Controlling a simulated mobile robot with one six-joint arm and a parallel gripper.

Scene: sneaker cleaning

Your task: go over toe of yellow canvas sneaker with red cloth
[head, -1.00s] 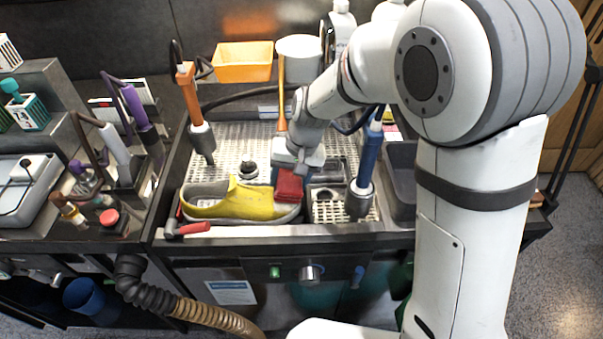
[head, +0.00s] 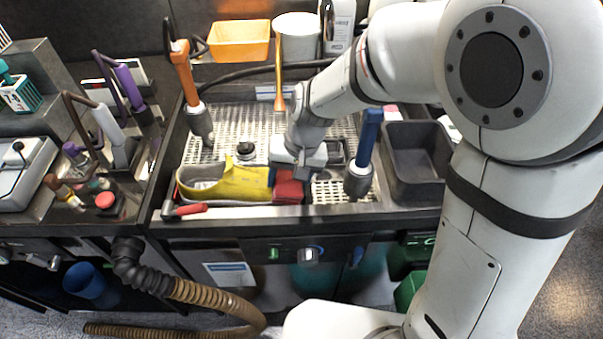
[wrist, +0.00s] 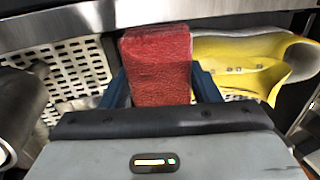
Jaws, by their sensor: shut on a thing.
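The yellow canvas sneaker (head: 240,184) lies on the perforated tray near the front edge of the sink. Its opening is to the left and its toe end is to the right in the head view. In the wrist view the sneaker (wrist: 232,58) is to the right of the cloth. My gripper (head: 294,176) is shut on the red cloth (head: 288,190), which shows between the two blue fingers in the wrist view (wrist: 158,65). The cloth is at the sneaker's toe end and hides its tip. I cannot tell whether it presses on it.
A blue-handled tool (head: 366,140) stands to the right of my gripper, beside a dark bin (head: 418,185). An orange-handled tool (head: 184,75) stands at the back left. An orange tray (head: 240,40) sits behind.

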